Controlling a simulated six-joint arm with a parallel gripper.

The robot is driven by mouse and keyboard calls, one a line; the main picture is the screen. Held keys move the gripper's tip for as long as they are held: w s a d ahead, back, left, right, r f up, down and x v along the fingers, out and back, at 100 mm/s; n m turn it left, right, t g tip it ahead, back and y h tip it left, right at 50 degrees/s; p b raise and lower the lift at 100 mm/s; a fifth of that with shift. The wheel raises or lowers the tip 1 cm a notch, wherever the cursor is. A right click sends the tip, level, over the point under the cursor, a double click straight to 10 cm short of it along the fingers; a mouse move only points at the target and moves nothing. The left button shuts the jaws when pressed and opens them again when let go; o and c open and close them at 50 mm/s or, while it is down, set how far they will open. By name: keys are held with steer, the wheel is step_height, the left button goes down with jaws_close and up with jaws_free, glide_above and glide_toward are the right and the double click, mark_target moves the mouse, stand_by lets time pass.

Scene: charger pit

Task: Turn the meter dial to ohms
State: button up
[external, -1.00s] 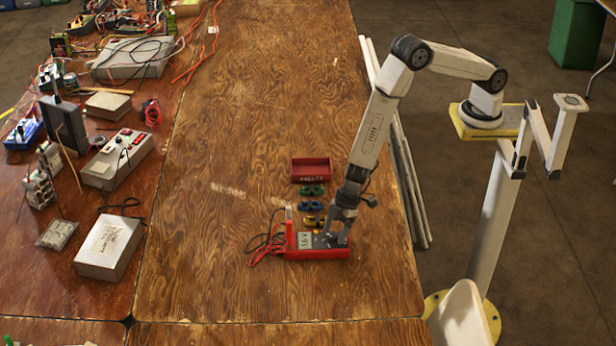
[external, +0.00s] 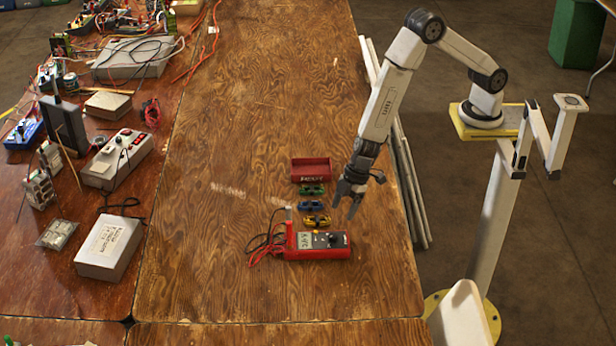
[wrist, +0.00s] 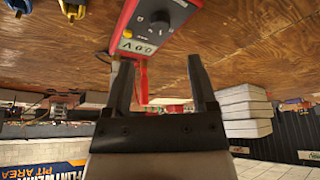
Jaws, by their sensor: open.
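The red multimeter (external: 317,245) lies on the wooden bench in the external view, its screen to the left and its round black dial (external: 333,239) to the right. My gripper (external: 346,208) is open and empty, above and a little behind the meter, apart from the dial. In the wrist view the meter (wrist: 150,30) shows at the top centre with its dial (wrist: 160,23), beyond the open fingers (wrist: 160,85). The dial's exact setting cannot be read.
Yellow, blue and green clips (external: 311,204) stand in a row behind the meter, with a red tray (external: 311,170) beyond them. Red and black leads (external: 265,244) lie left of the meter. The bench left of these is clear.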

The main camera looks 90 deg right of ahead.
mark_target(333, 236)
steer(key=shift+a+r, duration=0.1)
steer(key=shift+r, duration=0.05)
stand_by(0.4)
steer(key=shift+w+a+r+n+g+h, duration=0.1)
steer(key=shift+w+a+n+g+h, duration=0.35)
steer(key=shift+n, duration=2.55)
steer(key=shift+w+a+n+g+h, duration=0.2)
steer(key=shift+w+n+g+h, duration=0.45)
steer(key=shift+n, duration=2.35)
steer(key=shift+w+a+r+n+g+h, duration=0.1)
steer(key=shift+w+a+n+g+h, duration=0.45)
steer(key=shift+n, duration=2.45)
steer(key=shift+s+d+y, duration=0.2)
steer(key=shift+y, duration=0.05)
steer(key=shift+f, duration=0.2)
steer(key=shift+f, duration=3.75)
